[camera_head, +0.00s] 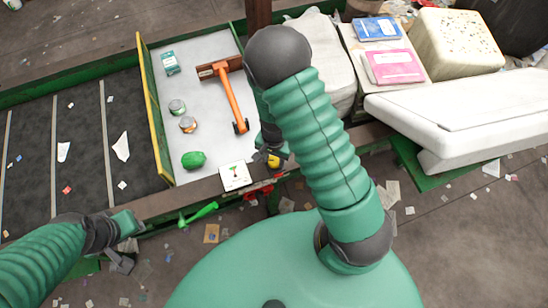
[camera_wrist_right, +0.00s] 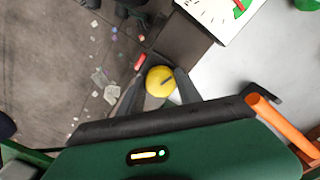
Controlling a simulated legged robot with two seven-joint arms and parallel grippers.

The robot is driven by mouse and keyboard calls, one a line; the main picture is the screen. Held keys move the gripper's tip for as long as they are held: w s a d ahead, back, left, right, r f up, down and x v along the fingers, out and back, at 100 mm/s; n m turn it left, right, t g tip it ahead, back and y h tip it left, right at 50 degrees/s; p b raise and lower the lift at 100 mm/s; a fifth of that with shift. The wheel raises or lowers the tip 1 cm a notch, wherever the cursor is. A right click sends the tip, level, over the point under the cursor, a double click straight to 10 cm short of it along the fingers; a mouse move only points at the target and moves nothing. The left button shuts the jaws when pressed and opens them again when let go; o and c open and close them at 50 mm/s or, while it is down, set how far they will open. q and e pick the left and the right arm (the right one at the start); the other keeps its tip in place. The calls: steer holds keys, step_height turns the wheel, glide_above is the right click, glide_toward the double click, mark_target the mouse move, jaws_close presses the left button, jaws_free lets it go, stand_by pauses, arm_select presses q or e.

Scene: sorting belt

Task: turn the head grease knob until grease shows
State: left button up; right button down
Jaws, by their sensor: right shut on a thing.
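The yellow knob (camera_wrist_right: 160,80) has a dark slot or mark across its top and sits between the two fingers of my right gripper (camera_wrist_right: 158,86). The fingers are shut on its sides. In the head view the knob (camera_head: 273,161) shows only in part at the belt's front edge, below my right gripper (camera_head: 270,154); my right arm hides much around it. I cannot make out any grease at the knob.
A white dial card (camera_head: 236,177) lies left of the knob. A green lever (camera_head: 198,213) and red part (camera_head: 262,187) are at the front edge.

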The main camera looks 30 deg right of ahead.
steer(key=shift+w, duration=0.1)
steer(key=c, duration=2.2)
jaws_free()
steer(key=shift+d+r+m+p, duration=0.15)
steer(key=shift+m+p, duration=0.2)
steer(key=shift+m, duration=0.75)
steer(key=m+p, duration=0.1)
steer(key=m, duration=0.2)
steer(key=shift+d, duration=0.1)
steer(key=c, duration=2.2)
jaws_free()
steer(key=shift+m+p, duration=0.6)
steer(key=shift+m, duration=1.5)
steer(key=c, duration=2.2)
jaws_free()
steer(key=c, duration=1.2)
jaws_free()
steer(key=o, duration=0.4)
steer(key=shift+w+f, duration=0.15)
steer(key=shift+f, duration=0.05)
steer(key=shift+c, duration=0.2)
